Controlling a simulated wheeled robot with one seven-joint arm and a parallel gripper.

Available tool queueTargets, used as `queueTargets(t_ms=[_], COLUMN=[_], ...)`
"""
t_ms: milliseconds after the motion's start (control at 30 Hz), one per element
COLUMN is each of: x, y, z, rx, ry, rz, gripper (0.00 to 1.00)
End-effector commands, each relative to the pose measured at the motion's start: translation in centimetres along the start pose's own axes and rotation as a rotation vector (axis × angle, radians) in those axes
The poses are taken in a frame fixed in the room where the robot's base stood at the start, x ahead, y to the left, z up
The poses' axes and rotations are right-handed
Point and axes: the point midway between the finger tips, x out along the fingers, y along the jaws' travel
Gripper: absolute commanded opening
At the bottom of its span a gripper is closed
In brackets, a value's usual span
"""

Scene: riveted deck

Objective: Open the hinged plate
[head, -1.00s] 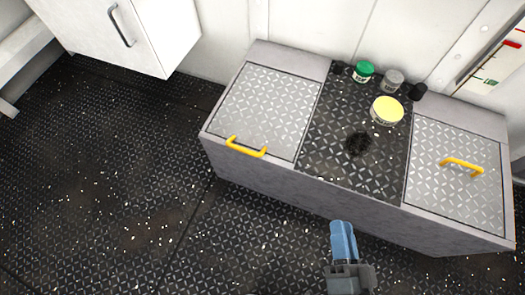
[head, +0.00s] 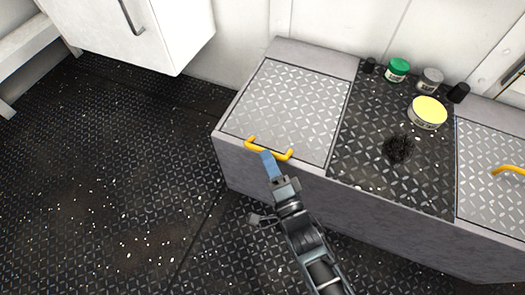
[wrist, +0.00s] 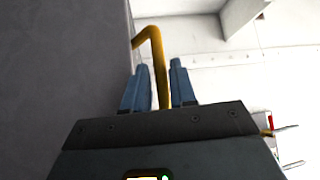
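A grey diamond-pattern plate (head: 285,108) with a yellow handle (head: 282,155) along its front edge lies flat at the left of the long grey chest. A second such plate (head: 490,160) with a yellow handle (head: 510,170) lies at the right; the picture edge cuts it off. My gripper (head: 266,157) is at the left plate's handle. In the wrist view, the blue fingers of my gripper (wrist: 160,80) stand apart, one on each side of the yellow handle (wrist: 157,62), with small gaps showing. The fingers look open around the bar.
Between the plates is a dark panel (head: 375,175) with a black smudge, a yellow-lidded tin (head: 428,112), a green-topped jar (head: 397,70), a grey jar (head: 430,80) and black pieces. A white cabinet (head: 175,35) hangs upper left. The floor at left is clear.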

Motion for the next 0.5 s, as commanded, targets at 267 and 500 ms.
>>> queueTargets(t_ms=[267,500], x=[3.1,3.5], y=[0.1,0.0], z=[-0.1,-0.1], rx=[0.000,0.000], ry=[0.001,0.001], rz=[0.000,0.001], gripper=[0.26,0.26])
